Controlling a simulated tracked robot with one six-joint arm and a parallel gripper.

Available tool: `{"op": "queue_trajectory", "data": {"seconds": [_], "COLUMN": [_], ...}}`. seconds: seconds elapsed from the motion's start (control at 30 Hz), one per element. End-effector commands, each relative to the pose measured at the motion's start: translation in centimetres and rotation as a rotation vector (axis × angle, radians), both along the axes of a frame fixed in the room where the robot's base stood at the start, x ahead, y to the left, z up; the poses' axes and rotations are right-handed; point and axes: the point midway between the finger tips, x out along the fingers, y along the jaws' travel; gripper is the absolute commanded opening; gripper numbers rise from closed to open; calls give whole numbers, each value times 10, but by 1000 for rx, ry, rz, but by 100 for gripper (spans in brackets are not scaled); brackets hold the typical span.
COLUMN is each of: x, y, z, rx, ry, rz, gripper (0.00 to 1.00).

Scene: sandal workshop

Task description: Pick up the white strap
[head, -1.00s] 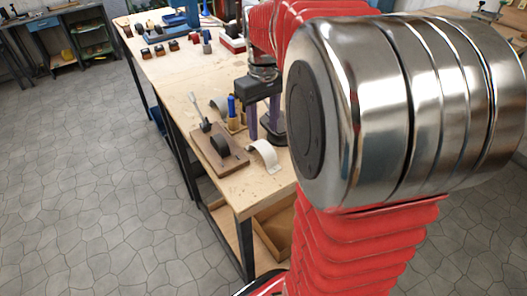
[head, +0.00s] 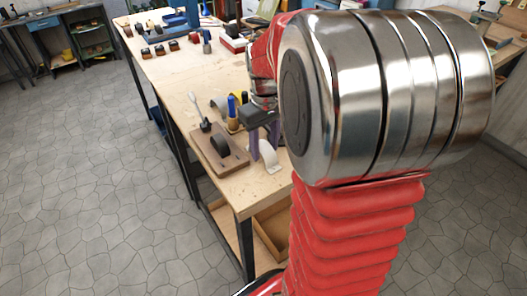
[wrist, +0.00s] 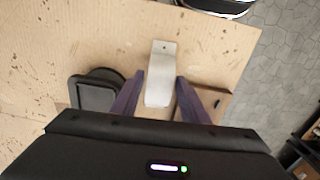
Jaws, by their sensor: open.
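The white strap (head: 269,156) is an arched band standing on the wooden workbench near its front corner, beside a brown board. In the wrist view the strap (wrist: 160,75) lies lengthwise between the two purple fingers, with a small hole at its far end. My gripper (wrist: 156,84) is open, one finger on each side of the strap, with gaps showing. In the head view my gripper (head: 256,148) is low over the bench at the strap. Whether a finger touches the strap cannot be told.
The brown board (head: 210,155) with a dark round piece lies left of the strap. A blue-topped tool (head: 231,104) stands just behind. A dark block (wrist: 95,94) lies left of the fingers in the wrist view. The bench (head: 185,75) has clear wood further back.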

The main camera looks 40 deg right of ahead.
Motion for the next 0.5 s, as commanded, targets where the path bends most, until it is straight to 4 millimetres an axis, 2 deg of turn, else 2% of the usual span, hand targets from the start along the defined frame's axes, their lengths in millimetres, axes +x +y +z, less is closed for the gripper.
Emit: {"op": "queue_trajectory", "data": {"seconds": [0.13, 0.5], "x": [0, 0], "y": [0, 0], "z": [-12, -12], "rx": [0, 0], "ry": [0, -1], "rz": [0, 0], "gripper": [41, 41]}}
